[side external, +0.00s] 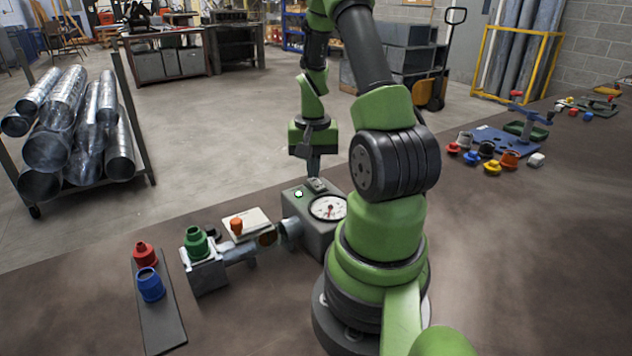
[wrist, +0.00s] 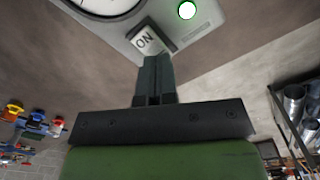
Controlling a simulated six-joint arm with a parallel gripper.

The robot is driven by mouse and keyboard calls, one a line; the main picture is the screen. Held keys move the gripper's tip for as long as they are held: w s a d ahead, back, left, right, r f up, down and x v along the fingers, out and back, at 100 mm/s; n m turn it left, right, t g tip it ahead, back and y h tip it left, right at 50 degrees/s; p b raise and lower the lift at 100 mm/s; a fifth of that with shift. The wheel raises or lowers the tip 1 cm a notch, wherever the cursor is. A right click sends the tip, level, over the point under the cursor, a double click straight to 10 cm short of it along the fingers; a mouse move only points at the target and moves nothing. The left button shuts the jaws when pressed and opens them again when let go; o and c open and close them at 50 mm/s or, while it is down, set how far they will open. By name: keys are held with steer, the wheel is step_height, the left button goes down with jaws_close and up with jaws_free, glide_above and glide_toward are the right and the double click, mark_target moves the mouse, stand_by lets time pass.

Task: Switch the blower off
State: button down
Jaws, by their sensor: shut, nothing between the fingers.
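The blower box (side external: 306,228) is a grey box on the bench, with a round dial (side external: 328,207) on its top. Its rocker switch (side external: 317,185) sits at the far edge of the top; in the wrist view the switch (wrist: 151,39) shows "ON". A lit white lamp with a green rim (wrist: 187,10) is beside it, and the lamp also shows in the side view (side external: 298,194). My gripper (side external: 314,174) points down, shut and empty, just over the switch. In the wrist view its fingertips (wrist: 154,60) overlap the switch's near edge; I cannot tell whether they touch.
A pipe fixture with a green knob (side external: 196,243) and an orange knob (side external: 237,225) stands left of the box. A dark strip (side external: 163,322) holds a red and a blue fitting. Colored parts and a blue plate (side external: 505,142) lie far right. Bench between is clear.

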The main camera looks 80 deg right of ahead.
steer(key=shift+f, duration=0.5)
steer(key=shift+r, duration=3.5)
steer(key=shift+w+a+r, duration=0.15)
steer(key=shift+r, duration=0.05)
steer(key=w+a+r+n+t+h, duration=0.1)
steer(key=w+a+r+n+t, duration=0.35)
steer(key=a+r, duration=0.8)
steer(key=s+a+r+n+t+y, duration=0.1)
steer(key=s+a+n, duration=0.1)
steer(key=a, duration=0.4)
steer(key=s+a+r+n+t+y, duration=0.1)
steer(key=s+a+n+y, duration=0.1)
steer(key=a+n, duration=0.2)
steer(key=a, duration=0.3)
steer(key=shift+s+a+t, duration=0.2)
steer(key=shift+s+t, duration=0.15)
